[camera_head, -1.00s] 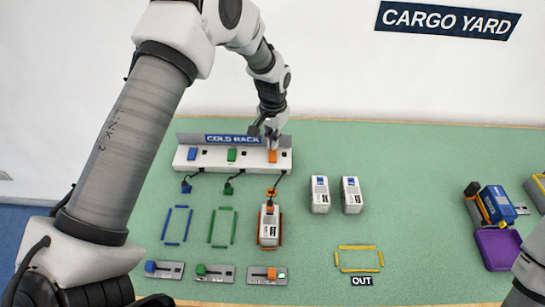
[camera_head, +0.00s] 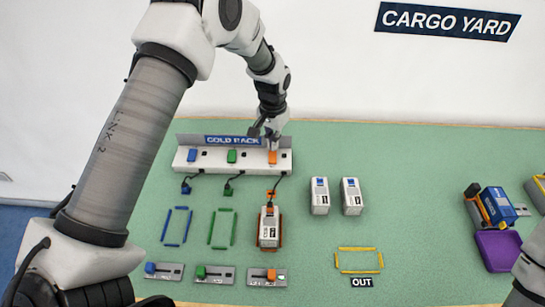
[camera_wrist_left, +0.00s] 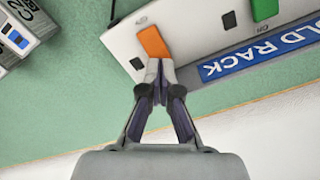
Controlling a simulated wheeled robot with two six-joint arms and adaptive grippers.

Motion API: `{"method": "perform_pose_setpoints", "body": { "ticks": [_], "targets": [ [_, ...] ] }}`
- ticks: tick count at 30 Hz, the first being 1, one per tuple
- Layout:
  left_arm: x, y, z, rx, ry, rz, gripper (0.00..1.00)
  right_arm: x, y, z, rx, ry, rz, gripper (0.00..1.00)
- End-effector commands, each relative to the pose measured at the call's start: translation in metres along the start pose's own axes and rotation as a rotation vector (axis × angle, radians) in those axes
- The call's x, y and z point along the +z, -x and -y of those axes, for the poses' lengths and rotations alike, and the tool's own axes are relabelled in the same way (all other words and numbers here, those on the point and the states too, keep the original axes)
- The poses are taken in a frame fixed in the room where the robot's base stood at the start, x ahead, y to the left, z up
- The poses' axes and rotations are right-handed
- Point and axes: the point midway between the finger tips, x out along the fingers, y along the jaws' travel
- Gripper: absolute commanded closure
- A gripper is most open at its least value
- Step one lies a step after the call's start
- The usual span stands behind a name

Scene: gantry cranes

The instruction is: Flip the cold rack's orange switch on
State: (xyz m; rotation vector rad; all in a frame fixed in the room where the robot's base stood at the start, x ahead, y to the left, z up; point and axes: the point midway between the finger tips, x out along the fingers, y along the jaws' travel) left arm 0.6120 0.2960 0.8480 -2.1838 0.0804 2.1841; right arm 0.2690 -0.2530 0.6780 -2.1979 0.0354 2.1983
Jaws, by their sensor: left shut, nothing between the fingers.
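The cold rack (camera_head: 215,165) is a long white bar at the back of the green table, with a blue "COLD RACK" sign. It carries a blue switch (camera_head: 192,155), a green switch (camera_head: 231,155) and the orange switch (camera_head: 272,157) at its right end. My left gripper (camera_head: 270,143) is shut and empty, right at the orange switch. In the left wrist view the closed fingertips (camera_wrist_left: 158,64) are at the lower edge of the orange switch (camera_wrist_left: 153,42); I cannot tell whether they touch. The right gripper is out of view.
A white container (camera_head: 268,228) stands in an orange outline in front of the rack, with a cable near it. Two white containers (camera_head: 319,195) (camera_head: 351,195) stand to the right. Slide panels (camera_head: 215,273) line the front edge. A yellow outline (camera_head: 358,259) is empty.

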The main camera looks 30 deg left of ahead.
Motion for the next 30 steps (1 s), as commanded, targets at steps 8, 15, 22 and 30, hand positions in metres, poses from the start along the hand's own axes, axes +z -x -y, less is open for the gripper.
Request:
{"method": "perform_pose_setpoints", "body": {
  "ticks": [8, 15, 22, 30],
  "targets": [
    [0.0, -0.003, 0.0, 0.0, 0.0, 0.0, 1.0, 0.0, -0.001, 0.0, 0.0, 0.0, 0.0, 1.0],
    [0.0, -0.006, 0.0, 0.0, 0.0, 0.0, 1.0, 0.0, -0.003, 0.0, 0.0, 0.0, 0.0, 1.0],
    [0.0, -0.01, 0.0, 0.0, 0.0, 0.0, 1.0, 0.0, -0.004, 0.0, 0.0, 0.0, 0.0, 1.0],
    [0.0, -0.014, 0.0, 0.0, 0.0, 0.001, 1.0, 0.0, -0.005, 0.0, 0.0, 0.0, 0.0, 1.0]
  ]
}}
